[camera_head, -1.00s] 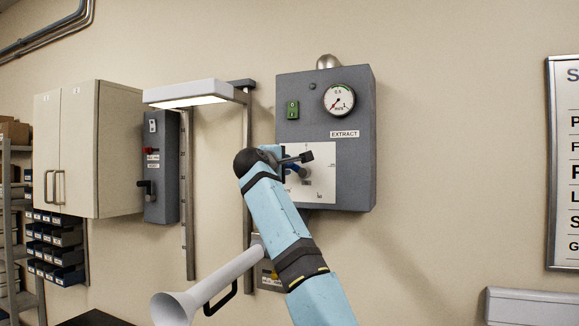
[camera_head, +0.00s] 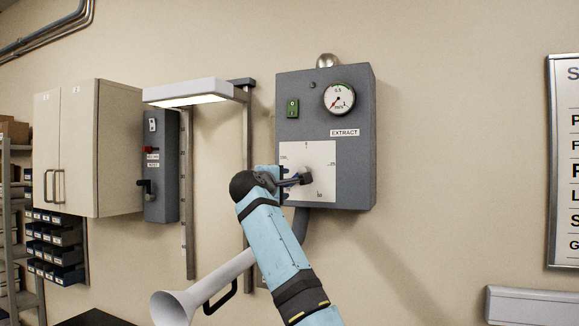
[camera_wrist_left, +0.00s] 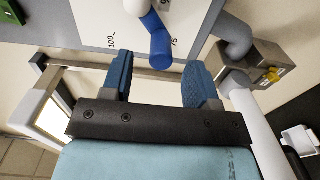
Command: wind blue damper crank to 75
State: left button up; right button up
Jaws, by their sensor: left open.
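The grey EXTRACT box (camera_head: 355,180) on the wall carries a white dial plate (camera_head: 325,160). A grey crank hub (camera_head: 306,175) shows on the plate in the head view. In the left wrist view the crank's blue handle (camera_wrist_left: 158,42) points out from the plate (camera_wrist_left: 90,18), between the printed 100 and 75 and closer to 75. My left gripper (camera_head: 292,181) is at the plate's lower left. In the wrist view its blue fingers (camera_wrist_left: 159,82) are open, with the handle beyond the gap between them, not clasped. My right gripper is in neither view.
A round gauge (camera_head: 339,99) and green switch (camera_head: 292,108) sit above the plate. A lamp (camera_head: 190,93), a grey switch box (camera_head: 160,165) and a cabinet (camera_head: 80,150) are to the left. A white horn-shaped duct (camera_head: 200,295) stands below.

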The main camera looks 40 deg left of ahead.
pick_arm(q)
jog(key=v, duration=0.6)
dwell(0.3)
jog(key=b+v, duration=0.4)
jog(key=v, duration=1)
jog(key=shift+b, duration=0.3)
